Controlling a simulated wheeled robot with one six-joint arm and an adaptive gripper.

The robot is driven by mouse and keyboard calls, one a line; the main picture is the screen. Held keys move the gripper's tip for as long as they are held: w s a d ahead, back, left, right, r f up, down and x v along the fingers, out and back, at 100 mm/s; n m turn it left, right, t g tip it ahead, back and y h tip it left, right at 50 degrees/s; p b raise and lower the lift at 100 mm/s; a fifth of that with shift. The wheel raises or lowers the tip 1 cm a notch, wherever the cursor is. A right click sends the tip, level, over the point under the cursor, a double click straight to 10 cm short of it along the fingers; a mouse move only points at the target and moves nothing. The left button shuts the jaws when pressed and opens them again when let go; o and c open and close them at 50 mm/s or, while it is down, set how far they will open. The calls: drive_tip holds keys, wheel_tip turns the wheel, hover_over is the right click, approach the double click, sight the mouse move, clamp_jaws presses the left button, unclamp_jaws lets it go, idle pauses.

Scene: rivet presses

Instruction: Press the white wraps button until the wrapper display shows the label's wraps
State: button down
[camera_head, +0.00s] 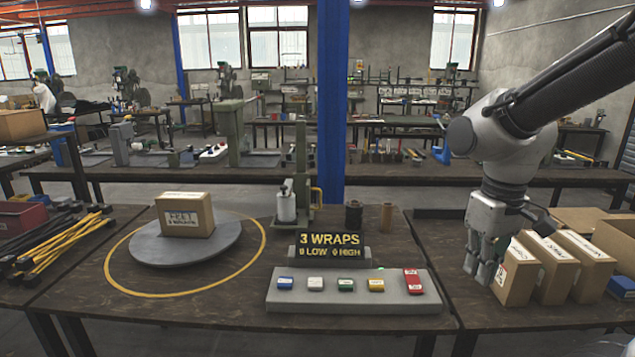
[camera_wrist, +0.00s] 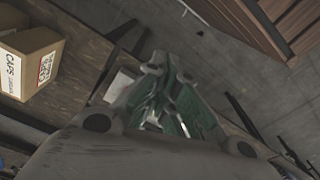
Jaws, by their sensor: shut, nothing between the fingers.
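The wrapper display (camera_head: 331,246) reads "3 WRAPS" with a smaller line that looks like "0 LOW 0 HIGH". Below it the grey button panel (camera_head: 392,298) holds a blue button (camera_head: 285,282), the white button (camera_head: 315,283), a green button (camera_head: 345,284), a yellow button (camera_head: 375,285) and a red block (camera_head: 413,281). A carton (camera_head: 185,214) labelled "FEET", with a smaller line too small to read surely, sits on the round turntable (camera_head: 160,250). My gripper (camera_head: 483,272) is shut and empty, pointing down right of the panel, apart from the buttons.
Several cartons (camera_head: 517,275) stand close to the right of my gripper; one shows "CAPS" in the wrist view (camera_wrist: 30,65). Dark cylinders (camera_head: 354,215) stand behind the display. Yellow and black rods (camera_head: 55,245) lie left.

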drive_tip(key=s+d+r+m+t, duration=0.3)
drive_tip(key=s+d+r+t, duration=0.1)
drive_tip(key=s+d+r, duration=0.2)
drive_tip(key=shift+d+r+m, duration=0.3)
drive_tip(key=shift+d+r, duration=0.55)
drive_tip(key=shift+r, duration=0.1)
